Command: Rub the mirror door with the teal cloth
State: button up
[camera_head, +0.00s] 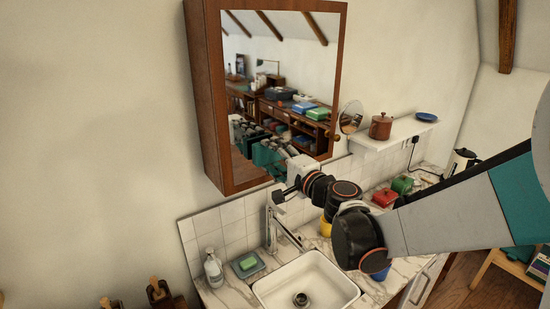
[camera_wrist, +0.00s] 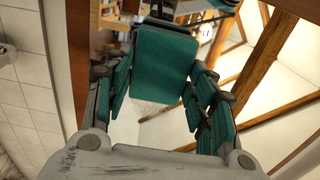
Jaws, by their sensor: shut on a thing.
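The mirror door (camera_head: 292,55) has a brown wooden frame and hangs on the wall cabinet above the sink. It looks shut, and its glass reflects the room and my arm. I cannot tell whether the cloth touches the glass. Part of the cloth is hidden by my gripper.
Below are a white sink (camera_head: 305,282), a chrome faucet (camera_head: 272,228), a soap bottle (camera_head: 213,268) and a green soap on a dish (camera_head: 248,269). To the right, a white shelf (camera_head: 392,133) holds a brown jar (camera_head: 381,126), a round mirror (camera_head: 351,118) and a blue dish (camera_head: 426,116). The wall at left is bare.

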jog(key=shift+w+a, duration=0.35)
jog(key=shift+w, duration=0.2)
jog(key=shift+w+d+b, duration=0.4)
jog(key=shift+w+d, duration=0.6)
jog(key=shift+d, duration=0.45)
jog(key=shift+w+d+b, duration=0.4)
jog(key=shift+w+d, duration=0.65)
jog(key=shift+d, duration=0.45)
jog(key=shift+w+d+b, duration=0.4)
jog(key=shift+w+d, duration=0.6)
jog(key=shift+d, duration=0.45)
jog(key=shift+s+a+b, duration=0.15)
jog(key=shift+s+a, duration=0.85)
jog(key=shift+a, duration=0.5)
jog(key=shift+s+a+b, duration=0.15)
jog(key=shift+s+a, duration=0.85)
jog(key=shift+a, duration=0.45)
jog(key=shift+s+a+b, duration=0.15)
jog(key=shift+s+a, duration=0.85)
jog(key=shift+a, duration=0.5)
